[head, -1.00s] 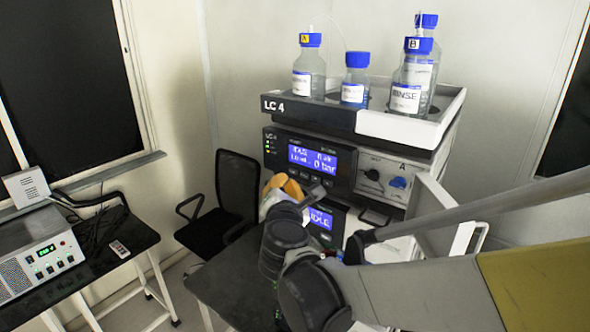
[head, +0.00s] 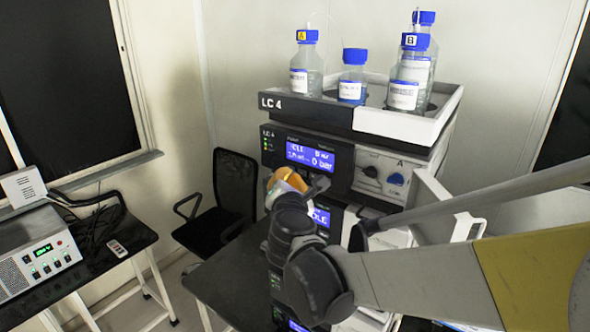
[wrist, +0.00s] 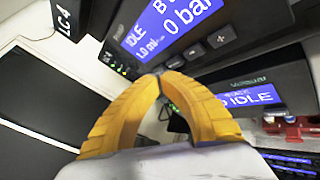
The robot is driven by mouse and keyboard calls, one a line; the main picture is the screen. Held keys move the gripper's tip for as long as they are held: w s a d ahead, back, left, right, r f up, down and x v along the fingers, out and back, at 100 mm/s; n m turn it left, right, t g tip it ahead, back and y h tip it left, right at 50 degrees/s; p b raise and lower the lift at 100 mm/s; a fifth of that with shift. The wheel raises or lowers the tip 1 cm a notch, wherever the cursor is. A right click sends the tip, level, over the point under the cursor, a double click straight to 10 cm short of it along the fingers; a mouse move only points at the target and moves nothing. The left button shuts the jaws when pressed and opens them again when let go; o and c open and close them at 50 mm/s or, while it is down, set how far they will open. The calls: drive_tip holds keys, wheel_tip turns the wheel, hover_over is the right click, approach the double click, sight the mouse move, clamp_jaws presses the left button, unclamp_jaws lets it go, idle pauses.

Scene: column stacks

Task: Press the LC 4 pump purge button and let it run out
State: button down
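The LC 4 pump (head: 345,170) is the upper module with a blue display (head: 310,157) that reads 0 bar. The display (wrist: 175,20) reads IDLE in the wrist view. A row of small dark buttons (wrist: 197,50) lies under it; the purge button's label cannot be read. My gripper (wrist: 158,75) has yellow fingers with their tips together and nothing between them. The tips are just below the left end of the button row; whether they touch a button cannot be told. In the head view my gripper (head: 274,180) partly hides the pump's lower left front.
A lower module (wrist: 250,97) with another blue IDLE display sits beneath the pump. Blue-capped bottles (head: 353,78) stand in the tray (head: 310,112) on top. A valve panel (head: 385,175) with a blue knob is to the right. A black chair (head: 235,190) stands left.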

drive_tip(key=shift+w+d, duration=0.1)
drive_tip(key=shift+w, duration=0.05)
idle(0.7)
drive_tip(key=shift+w+d, duration=0.15)
drive_tip(key=shift+w, duration=0.05)
drive_tip(key=shift+w+d+b, duration=0.25)
drive_tip(key=shift+w+b, duration=0.05)
drive_tip(key=shift+w, duration=0.05)
idle(0.8)
drive_tip(key=shift+s+a, duration=0.5)
drive_tip(key=shift+s, duration=0.2)
drive_tip(key=shift+s+a, duration=0.8)
drive_tip(key=shift+s, duration=0.2)
drive_tip(key=shift+s+a, duration=0.75)
drive_tip(key=shift+s, duration=0.2)
